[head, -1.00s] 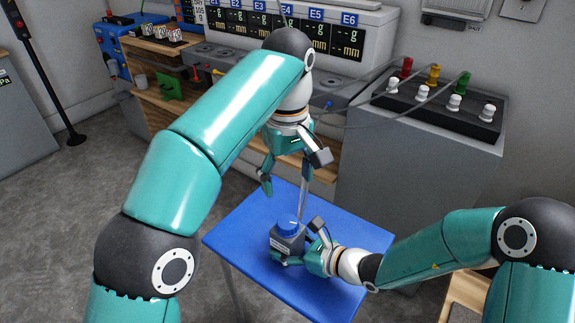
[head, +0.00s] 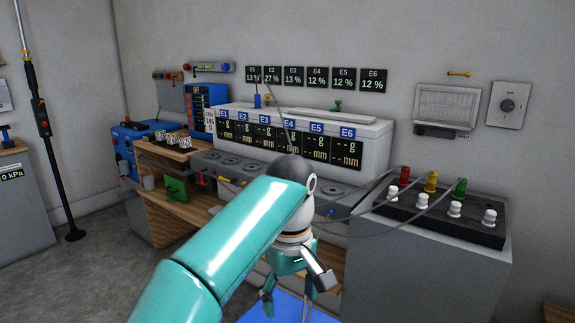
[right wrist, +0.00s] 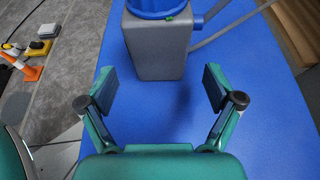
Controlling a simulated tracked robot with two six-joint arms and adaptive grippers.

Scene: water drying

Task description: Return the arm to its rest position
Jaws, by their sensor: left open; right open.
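My left arm reaches in from the left in the head view, and its gripper (head: 293,288) hangs downward, open, over the blue table (head: 252,312). In the right wrist view my right gripper (right wrist: 160,92) is open and empty above the blue table top (right wrist: 245,110). A grey container (right wrist: 157,45) with a blue cap (right wrist: 157,8) stands on the table just beyond its fingers, apart from them. The right gripper and the container are out of the head view.
A grey cabinet (head: 425,265) with a black valve panel (head: 440,215) stands at the right. A bench with labelled displays (head: 290,135) runs along the back wall. A black pole (head: 45,130) stands at the left. An orange cone (right wrist: 28,70) is on the floor.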

